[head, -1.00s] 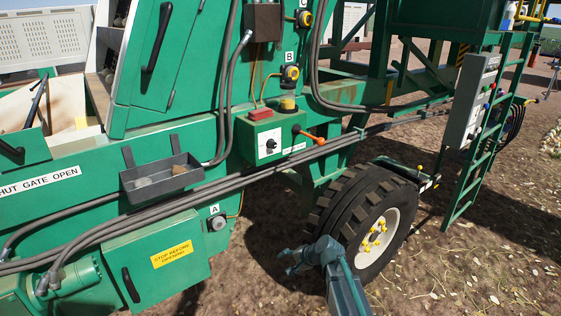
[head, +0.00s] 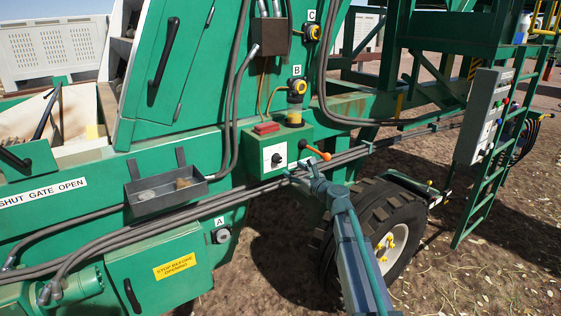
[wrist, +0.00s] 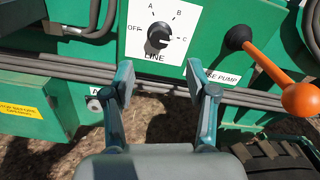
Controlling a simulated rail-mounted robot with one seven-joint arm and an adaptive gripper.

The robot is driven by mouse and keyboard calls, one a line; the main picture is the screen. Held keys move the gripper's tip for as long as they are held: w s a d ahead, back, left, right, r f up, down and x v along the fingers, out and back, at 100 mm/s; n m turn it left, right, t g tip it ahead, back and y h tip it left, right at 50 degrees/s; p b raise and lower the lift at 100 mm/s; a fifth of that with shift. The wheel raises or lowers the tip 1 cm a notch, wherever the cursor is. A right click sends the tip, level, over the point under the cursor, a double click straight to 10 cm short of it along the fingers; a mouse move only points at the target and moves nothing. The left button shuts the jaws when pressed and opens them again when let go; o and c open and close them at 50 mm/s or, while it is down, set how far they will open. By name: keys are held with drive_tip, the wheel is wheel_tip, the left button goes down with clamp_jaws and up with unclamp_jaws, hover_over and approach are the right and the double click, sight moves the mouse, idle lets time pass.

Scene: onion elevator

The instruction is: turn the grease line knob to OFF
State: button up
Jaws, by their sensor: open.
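The grease line knob (wrist: 158,37) is a round black knob on a white plate (wrist: 178,60) marked OFF, A, B, C and LINE. OFF is at its left and C at its right; I cannot tell for sure which mark it points to. In the head view the knob (head: 276,159) is on the front of a green box. My gripper (wrist: 160,80) is open and empty, its fingers below and either side of the knob in the wrist picture, apparently apart from it. In the head view my gripper (head: 306,180) is just right of and below the box.
An orange-tipped pump lever (wrist: 301,98) sticks out right of the knob. Grey hoses (head: 240,193) run below the box. A grey tray (head: 166,192) hangs at the left, and a tyre (head: 345,240) stands below.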

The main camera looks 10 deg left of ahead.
sight(279, 160)
drive_tip(key=p+x, duration=0.2)
drive_tip(key=x, duration=0.7)
drive_tip(key=shift+w+a, duration=0.2)
drive_tip(key=shift+w, duration=0.1)
clamp_jaws()
